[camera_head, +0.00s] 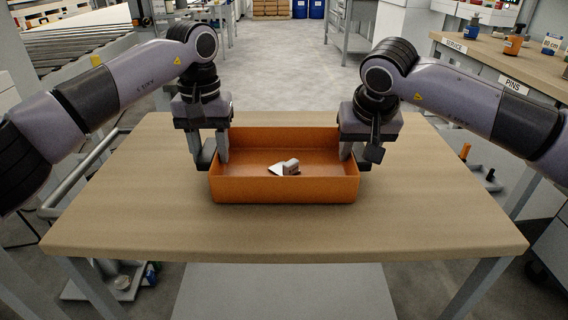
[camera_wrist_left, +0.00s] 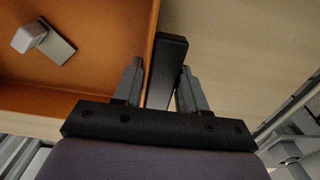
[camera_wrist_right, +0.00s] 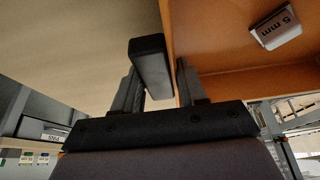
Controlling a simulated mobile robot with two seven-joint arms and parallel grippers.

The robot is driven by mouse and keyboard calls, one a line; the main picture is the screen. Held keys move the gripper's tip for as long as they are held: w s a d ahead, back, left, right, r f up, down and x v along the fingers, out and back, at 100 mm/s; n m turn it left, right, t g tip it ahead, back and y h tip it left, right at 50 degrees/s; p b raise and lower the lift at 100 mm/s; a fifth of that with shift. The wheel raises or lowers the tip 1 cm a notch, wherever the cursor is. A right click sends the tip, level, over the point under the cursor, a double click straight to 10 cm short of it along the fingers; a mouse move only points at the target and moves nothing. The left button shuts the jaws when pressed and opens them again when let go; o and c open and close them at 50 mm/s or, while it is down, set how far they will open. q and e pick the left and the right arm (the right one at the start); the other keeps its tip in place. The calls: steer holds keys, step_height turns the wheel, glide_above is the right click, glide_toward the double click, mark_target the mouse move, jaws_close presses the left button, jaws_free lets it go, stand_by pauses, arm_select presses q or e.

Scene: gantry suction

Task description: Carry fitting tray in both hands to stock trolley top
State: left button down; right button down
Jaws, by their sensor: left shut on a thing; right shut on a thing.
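The orange fitting tray (camera_head: 285,190) is at the middle of a wooden table top (camera_head: 285,230), level, and looks to be resting on it. A small grey fitting (camera_head: 290,166) lies inside; it also shows in the left wrist view (camera_wrist_left: 30,36), and in the right wrist view it has a "5 mm" label (camera_wrist_right: 275,27). My left gripper (camera_head: 212,153) is shut on the tray's left side at a black handle (camera_wrist_left: 166,62). My right gripper (camera_head: 357,150) is shut on the right side at the matching black handle (camera_wrist_right: 149,62). I cannot tell which surface is the stock trolley.
Bare table top lies around the tray. A bench (camera_head: 515,75) with labels "SERVICE" and "PINS" stands at the right. A roller conveyor (camera_head: 75,50) is at the back left. Open floor (camera_head: 285,70) stretches behind the table, with blue drums (camera_head: 308,9) far back.

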arm_select(q)
steer(key=shift+f, duration=0.35)
arm_select(e)
steer(key=shift+d+f, duration=0.1)
steer(key=shift+f, duration=0.2)
arm_select(q)
steer(key=c, duration=0.6)
jaws_free()
steer(key=shift+r, duration=0.15)
arm_select(e)
steer(key=c, duration=0.6)
jaws_free()
steer(key=shift+r, duration=0.1)
arm_select(q)
steer(key=shift+r, duration=0.1)
step_height(320, 180, up, 12)
steer(key=shift+f, duration=0.1)
arm_select(e)
steer(key=v, duration=1.2)
